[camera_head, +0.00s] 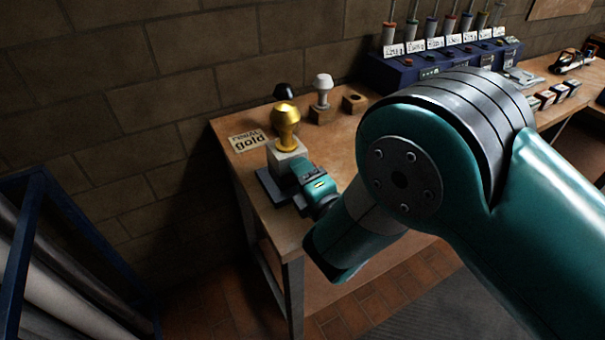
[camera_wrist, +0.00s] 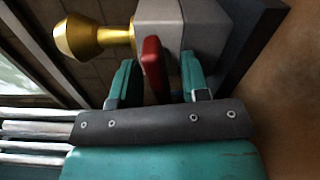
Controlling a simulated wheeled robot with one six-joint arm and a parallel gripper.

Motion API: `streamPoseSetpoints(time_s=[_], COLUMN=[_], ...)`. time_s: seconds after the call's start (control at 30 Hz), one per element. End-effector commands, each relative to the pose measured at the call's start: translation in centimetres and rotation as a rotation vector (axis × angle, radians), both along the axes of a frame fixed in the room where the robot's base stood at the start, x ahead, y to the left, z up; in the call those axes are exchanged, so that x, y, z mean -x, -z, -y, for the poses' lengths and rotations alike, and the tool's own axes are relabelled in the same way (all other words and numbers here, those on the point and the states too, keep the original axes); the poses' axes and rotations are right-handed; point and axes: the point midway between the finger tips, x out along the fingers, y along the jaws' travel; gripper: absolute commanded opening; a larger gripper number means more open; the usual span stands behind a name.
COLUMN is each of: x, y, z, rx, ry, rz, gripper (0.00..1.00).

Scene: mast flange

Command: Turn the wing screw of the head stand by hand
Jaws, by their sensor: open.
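The head stand is a grey block (camera_head: 284,157) near the bench's front left corner, with a shiny gold head (camera_head: 286,118) on top. The wrist view shows the gold head (camera_wrist: 88,38) and the grey block (camera_wrist: 196,24) lying sideways. The red wing screw (camera_wrist: 151,56) sticks out of the block towards my gripper (camera_wrist: 159,64). Its wing lies between my two teal fingers, nearer the left one, with a clear gap to the right one. In the head view my gripper (camera_head: 303,172) is at the block's right side and hides the screw.
A cardboard sign (camera_head: 248,141) lies left of the stand. Behind it are a black head (camera_head: 283,91), a white head (camera_head: 322,84) on a wooden block and an empty wooden block (camera_head: 354,103). A blue rack (camera_head: 400,70) stands further back. The bench's front edge is close.

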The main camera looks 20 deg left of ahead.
Motion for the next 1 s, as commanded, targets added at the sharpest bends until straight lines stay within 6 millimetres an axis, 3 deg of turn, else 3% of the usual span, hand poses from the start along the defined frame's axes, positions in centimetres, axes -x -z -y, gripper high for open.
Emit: streamPoseSetpoints(time_s=[0.3,1.0], x=[0.8,3.3], y=[0.6,0.0], z=[0.9,3.8], rx=[0.0,-0.001], ry=[0.0,0.0], rz=[0.001,0.001], gripper=[0.42,0.42])
